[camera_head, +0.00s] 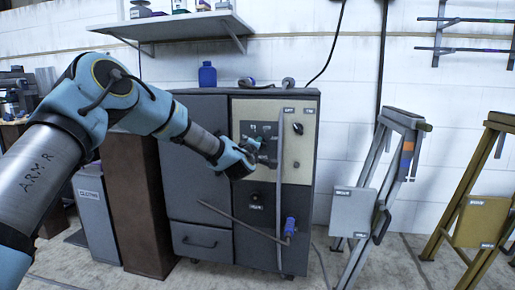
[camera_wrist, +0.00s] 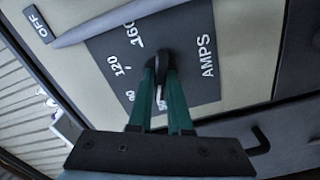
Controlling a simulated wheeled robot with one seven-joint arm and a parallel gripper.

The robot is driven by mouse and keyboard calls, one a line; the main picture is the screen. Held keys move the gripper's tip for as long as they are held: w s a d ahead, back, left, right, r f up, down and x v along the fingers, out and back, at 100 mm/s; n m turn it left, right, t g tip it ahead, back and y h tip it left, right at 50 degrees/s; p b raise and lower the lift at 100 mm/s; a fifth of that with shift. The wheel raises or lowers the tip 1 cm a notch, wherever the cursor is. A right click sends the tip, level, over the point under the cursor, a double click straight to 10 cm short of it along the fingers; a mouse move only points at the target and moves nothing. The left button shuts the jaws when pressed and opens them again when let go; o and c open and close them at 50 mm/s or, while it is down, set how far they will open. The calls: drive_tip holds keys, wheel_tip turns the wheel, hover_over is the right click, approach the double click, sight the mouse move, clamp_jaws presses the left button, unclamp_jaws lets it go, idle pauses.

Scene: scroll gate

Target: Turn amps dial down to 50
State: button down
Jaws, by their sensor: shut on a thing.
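The welder cabinet (camera_head: 204,150) has a cream panel with a dark amps plate (camera_head: 246,128). In the wrist view the amps plate (camera_wrist: 208,88) appears turned sideways, with AMPS, 160 and 120 readable and a lower number partly covered. The amps dial (camera_wrist: 161,68) is a small dark knob on this plate. My gripper (camera_wrist: 160,72) has its two green fingers shut on the dial, one on each side. In the head view my gripper (camera_head: 258,148) is at the panel and hides the dial. The dial's exact setting cannot be read.
Another dark knob (camera_head: 298,128) is at the panel's upper right. Metal stands (camera_head: 375,180) are at right.

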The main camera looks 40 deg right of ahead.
drive_tip(key=shift+f+n, duration=0.15)
drive_tip(key=shift+n, duration=0.55)
drive_tip(key=shift+b, duration=0.3)
drive_tip(key=c, duration=0.8)
unclamp_jaws()
drive_tip(key=shift+c, duration=0.2)
drive_tip(key=p+v, duration=0.1)
drive_tip(key=v, duration=0.9)
drive_tip(key=shift+s+a+p, duration=0.2)
drive_tip(key=shift+a+p, duration=0.15)
